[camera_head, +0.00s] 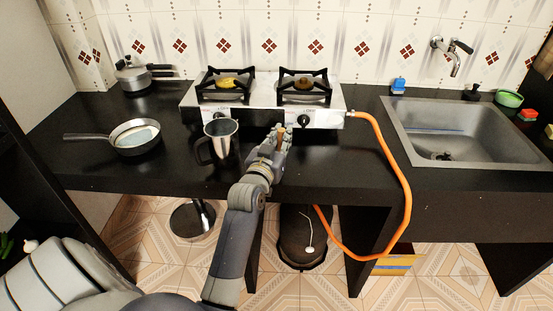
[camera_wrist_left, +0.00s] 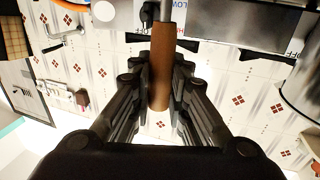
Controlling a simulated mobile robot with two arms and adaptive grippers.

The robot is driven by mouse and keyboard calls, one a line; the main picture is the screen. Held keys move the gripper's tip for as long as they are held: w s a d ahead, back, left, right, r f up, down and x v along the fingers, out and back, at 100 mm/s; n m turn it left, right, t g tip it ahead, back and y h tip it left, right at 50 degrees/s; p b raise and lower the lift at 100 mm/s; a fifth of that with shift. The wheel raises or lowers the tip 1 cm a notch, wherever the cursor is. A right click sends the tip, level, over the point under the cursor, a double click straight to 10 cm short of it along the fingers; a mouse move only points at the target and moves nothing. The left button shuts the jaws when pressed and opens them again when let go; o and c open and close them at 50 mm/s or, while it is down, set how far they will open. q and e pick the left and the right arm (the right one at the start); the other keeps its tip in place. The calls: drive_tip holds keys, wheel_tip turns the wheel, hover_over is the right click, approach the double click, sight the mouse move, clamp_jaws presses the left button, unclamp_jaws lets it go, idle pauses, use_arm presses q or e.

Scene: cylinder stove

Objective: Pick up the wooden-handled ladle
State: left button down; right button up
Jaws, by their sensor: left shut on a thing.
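The ladle's wooden handle (camera_wrist_left: 162,70) stands between the fingers of my left gripper (camera_wrist_left: 160,92) in the left wrist view, with a metal shaft at the top of that view. The fingers are closed around the handle from both sides. In the head view my left gripper (camera_head: 277,142) is in front of the stove, above the counter's front part. A small brown piece of the handle (camera_head: 281,135) shows at its fingers. The ladle's bowl is hidden in the head view. My right gripper is not in view.
A steel mug (camera_head: 221,143) stands just left of my gripper. The two-burner stove (camera_head: 262,115) is behind it, with an orange hose (camera_head: 402,180) hanging from its right side. A frying pan (camera_head: 133,138) and a pot (camera_head: 132,75) are left. The sink (camera_head: 450,150) is right.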

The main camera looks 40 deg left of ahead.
use_arm(q)
drive_tip(key=shift+r, duration=0.1)
drive_tip(key=shift+r+p, duration=0.75)
drive_tip(key=shift+p, duration=0.2)
wheel_tip(320, 180, up, 3)
drive_tip(key=p, duration=0.3)
drive_tip(key=shift+f, duration=0.1)
drive_tip(key=s+p, duration=0.5)
drive_tip(key=s, duration=1.1)
drive_tip(key=shift+r, duration=0.25)
drive_tip(key=shift+d, duration=0.1)
